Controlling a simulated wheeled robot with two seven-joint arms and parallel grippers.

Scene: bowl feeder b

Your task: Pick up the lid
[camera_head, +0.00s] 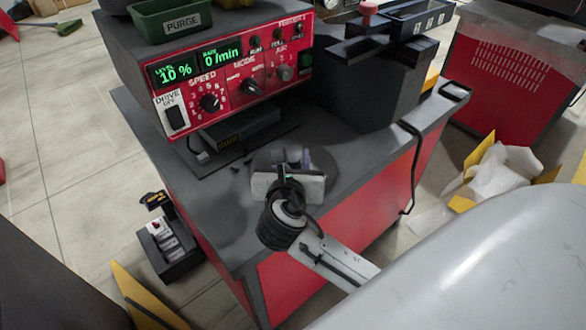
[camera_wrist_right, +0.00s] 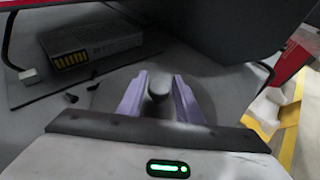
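The lid looks like a dark grey round disc on the grey bench top (camera_head: 225,220), partly hidden under my right gripper in the head view. In the right wrist view its dark upright knob (camera_wrist_right: 159,84) stands between the two purple fingers. My right gripper (camera_wrist_right: 158,98) is open, with a finger on each side of the knob and a visible gap to each. In the head view the right gripper (camera_head: 293,160) is over the bench in front of the control box. Whether the fingertips touch the lid is hard to tell. My left gripper is not in view.
A flat grey module (camera_wrist_right: 92,50) and small dark screws (camera_wrist_right: 72,98) lie left of the lid. A dark block (camera_head: 370,85) stands behind right. A cable hangs over the bench's right edge.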

